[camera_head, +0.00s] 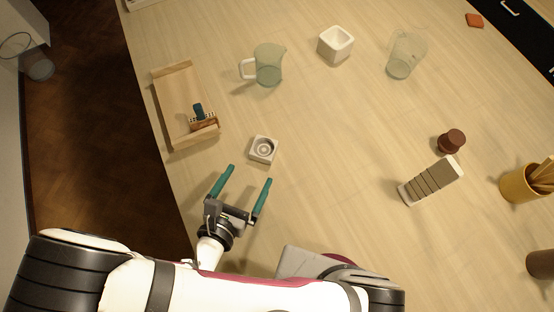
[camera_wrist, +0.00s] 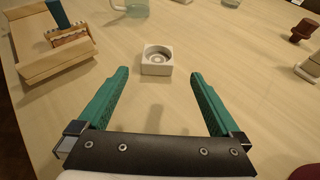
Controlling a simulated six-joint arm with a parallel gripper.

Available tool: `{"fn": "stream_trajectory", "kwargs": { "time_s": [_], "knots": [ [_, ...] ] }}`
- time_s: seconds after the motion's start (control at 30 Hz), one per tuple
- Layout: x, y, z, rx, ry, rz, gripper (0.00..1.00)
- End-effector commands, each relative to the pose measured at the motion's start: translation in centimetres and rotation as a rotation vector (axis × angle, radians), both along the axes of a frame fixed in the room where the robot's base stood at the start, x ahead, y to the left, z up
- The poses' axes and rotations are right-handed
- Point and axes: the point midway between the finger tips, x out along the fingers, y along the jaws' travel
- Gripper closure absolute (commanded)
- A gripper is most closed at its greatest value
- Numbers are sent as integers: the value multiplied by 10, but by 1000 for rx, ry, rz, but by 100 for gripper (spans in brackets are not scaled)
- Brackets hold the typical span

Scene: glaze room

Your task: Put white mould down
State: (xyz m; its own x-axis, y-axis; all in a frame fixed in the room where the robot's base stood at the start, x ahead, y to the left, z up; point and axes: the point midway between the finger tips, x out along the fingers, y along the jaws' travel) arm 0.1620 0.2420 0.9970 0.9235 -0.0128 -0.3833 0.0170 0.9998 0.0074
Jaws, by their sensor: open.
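The white mould (camera_head: 263,149) is a small square block with a round ringed hollow in its top. It sits flat on the wooden table, just beyond my gripper. My gripper (camera_head: 250,176) has teal fingers, spread open with nothing between them. In the wrist view the mould (camera_wrist: 157,60) lies ahead of the open fingers (camera_wrist: 158,73), roughly centred between them and apart from both.
A wooden tray (camera_head: 163,108) holding a blue-handled brush (camera_head: 201,117) stands left of the mould. A jug (camera_head: 268,64), a white square pot (camera_head: 335,44) and a clear jug (camera_head: 405,56) stand farther back. Table around the mould is clear, especially to its right.

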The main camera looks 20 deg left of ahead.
Motion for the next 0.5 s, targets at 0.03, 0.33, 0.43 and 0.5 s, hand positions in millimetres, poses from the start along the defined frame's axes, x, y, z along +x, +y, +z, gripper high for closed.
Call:
{"fn": "stream_trajectory", "kwargs": {
  "time_s": [0.03,0.33,0.43,0.5],
  "knots": [
    [7,-6,7,29,0,-62,0],
    [32,-206,111,729,-95,-1605,0],
    [-11,-236,130,1080,-171,-2224,0],
    [-31,-233,142,1337,-219,-2573,0]
  ]
}}
